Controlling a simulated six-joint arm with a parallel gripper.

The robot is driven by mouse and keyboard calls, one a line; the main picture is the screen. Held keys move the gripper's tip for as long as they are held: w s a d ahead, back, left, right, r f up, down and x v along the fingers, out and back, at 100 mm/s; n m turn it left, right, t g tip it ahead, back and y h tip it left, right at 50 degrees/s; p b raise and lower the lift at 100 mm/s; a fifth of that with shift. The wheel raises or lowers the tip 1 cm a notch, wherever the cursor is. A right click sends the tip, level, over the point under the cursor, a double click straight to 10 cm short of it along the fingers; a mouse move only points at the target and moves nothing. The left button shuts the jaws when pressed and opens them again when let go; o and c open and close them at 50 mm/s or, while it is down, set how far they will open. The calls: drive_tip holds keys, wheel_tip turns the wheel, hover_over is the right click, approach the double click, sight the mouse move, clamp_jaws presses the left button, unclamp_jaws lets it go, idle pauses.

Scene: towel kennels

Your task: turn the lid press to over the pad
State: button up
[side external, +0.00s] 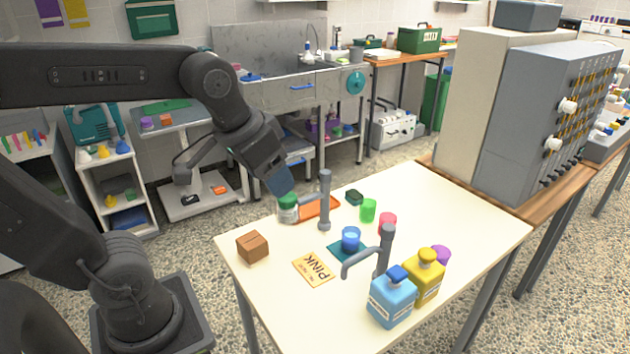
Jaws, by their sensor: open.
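A grey post (325,205) with a short side arm pointing left stands at the back of the cream table; it may be the lid press. The arm's end lies near a white jar with a green top (288,212). My gripper (281,192) points down just above the jar, overlapping its top; whether they touch I cannot tell. Its jaws are open, though the fingers are hard to make out. An orange pad (322,207) lies right of the jar, partly behind the post. A teal pad (336,250) lies under a blue cup (351,238). A second grey post (386,240) has a bent arm pointing left.
A brown block (252,247) and a card reading PINK (313,269) lie at the front left. Green (368,210), pink (388,222) and purple (441,255) cups, a dark green block (354,197), and blue (392,300) and yellow (426,280) bottles stand rightward.

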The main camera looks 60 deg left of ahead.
drive_tip(key=w+a+r+n+g, duration=0.2)
drive_tip(key=w+a, duration=0.5)
drive_tip(key=w, duration=0.6)
drive_tip(key=n+g, duration=0.3)
approach(325, 172)
wheel_tip(325, 172, down, 10)
drive_tip(key=shift+a+f, duration=0.15)
drive_tip(key=shift+f, duration=0.05)
clamp_jaws()
